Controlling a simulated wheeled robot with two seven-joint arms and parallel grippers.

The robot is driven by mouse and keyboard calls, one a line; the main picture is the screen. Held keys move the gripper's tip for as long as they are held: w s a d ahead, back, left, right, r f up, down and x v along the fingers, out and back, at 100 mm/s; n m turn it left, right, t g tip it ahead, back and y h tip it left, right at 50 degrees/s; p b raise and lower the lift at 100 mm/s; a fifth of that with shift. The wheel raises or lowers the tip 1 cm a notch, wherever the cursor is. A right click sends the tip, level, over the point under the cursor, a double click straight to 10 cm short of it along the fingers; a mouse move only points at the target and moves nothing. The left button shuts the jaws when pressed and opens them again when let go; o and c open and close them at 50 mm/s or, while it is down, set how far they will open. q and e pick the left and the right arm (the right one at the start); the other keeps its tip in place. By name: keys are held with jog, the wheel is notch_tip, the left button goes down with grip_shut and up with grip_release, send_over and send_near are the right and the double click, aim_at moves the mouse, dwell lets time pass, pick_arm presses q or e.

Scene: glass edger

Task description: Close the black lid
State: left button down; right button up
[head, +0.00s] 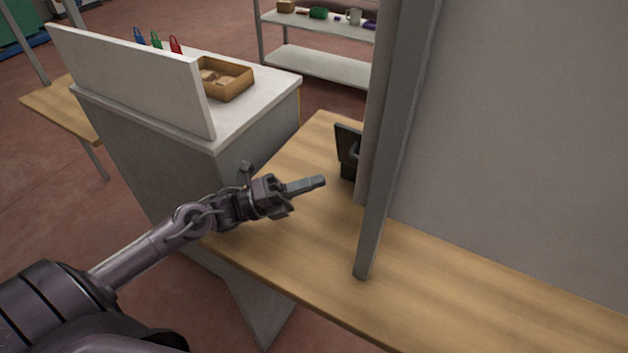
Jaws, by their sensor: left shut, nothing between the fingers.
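The black lid (349,142) stands raised on a small black box-like thing (349,169) on the wooden table. Its right part is hidden behind a grey post and panel. My left gripper (318,182) is shut and empty. It reaches in from the left over the table, its fingertips pointing right, a little left of and in front of the black thing. I see a gap between the fingertips and the lid in the picture. My right gripper is not in view.
A grey post (380,190) and a large grey panel (510,130) stand on the wooden table (440,290), right of the lid. A white-topped cabinet (270,90) with an upright board (135,80) and a brown tray (243,80) stands left. Shelves (315,62) stand behind.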

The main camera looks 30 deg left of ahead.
pick_arm(q)
jog(key=p+x, duration=0.2)
jog(key=x, duration=0.5)
jog(key=shift+r, duration=0.2)
